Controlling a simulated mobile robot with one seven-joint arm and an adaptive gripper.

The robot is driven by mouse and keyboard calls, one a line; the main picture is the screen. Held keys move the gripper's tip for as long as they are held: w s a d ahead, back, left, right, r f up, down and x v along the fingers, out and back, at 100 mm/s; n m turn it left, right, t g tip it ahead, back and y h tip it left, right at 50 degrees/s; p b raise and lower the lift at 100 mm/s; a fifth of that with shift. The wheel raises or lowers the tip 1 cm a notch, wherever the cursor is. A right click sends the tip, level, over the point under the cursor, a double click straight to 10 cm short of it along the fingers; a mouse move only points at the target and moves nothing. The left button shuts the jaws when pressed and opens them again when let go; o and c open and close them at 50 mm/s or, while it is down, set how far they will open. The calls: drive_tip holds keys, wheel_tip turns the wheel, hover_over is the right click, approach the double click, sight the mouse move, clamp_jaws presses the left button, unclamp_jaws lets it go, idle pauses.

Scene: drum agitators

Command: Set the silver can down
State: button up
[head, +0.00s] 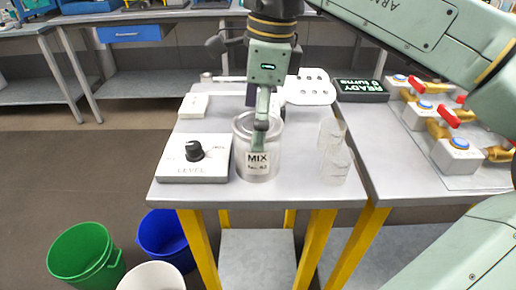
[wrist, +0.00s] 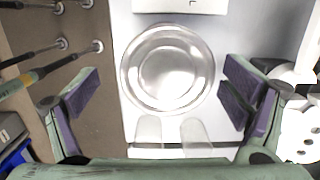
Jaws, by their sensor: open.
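The silver can (head: 258,166), labelled MIX, stands upright on the grey table (head: 205,190) near its front edge. It also shows from above in the wrist view (wrist: 168,68), with a round, shiny, see-through-looking top. My gripper (head: 262,128) is over the can, pointing down. In the wrist view my gripper (wrist: 160,92) is open, with one purple-padded finger on each side of the can and visible gaps between. One finger hides part of the can's top in the head view.
A white LEVEL box with a black knob (head: 194,152) stands close left of the can. Clear glasses (head: 336,165) stand close right. A READY sign (head: 361,88) and red-handled valves (head: 458,117) are farther right. Green (head: 85,252) and blue (head: 165,238) buckets are on the floor.

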drive_tip(key=shift+w+a+f+p, duration=0.1)
drive_tip(key=shift+w+f+p, duration=0.1)
drive_tip(key=shift+f, duration=0.8)
drive_tip(key=shift+w+a+f+p, duration=0.1)
drive_tip(key=shift+f+p, duration=0.1)
drive_tip(key=shift+f, duration=0.75)
drive_tip(key=shift+w+a+f+p, duration=0.1)
drive_tip(key=shift+f+p, duration=0.1)
drive_tip(key=shift+f, duration=0.8)
drive_tip(key=shift+c, duration=0.5)
drive_tip(key=c, duration=1.6)
drive_tip(key=shift+o, duration=0.2)
drive_tip(key=shift+r, duration=0.15)
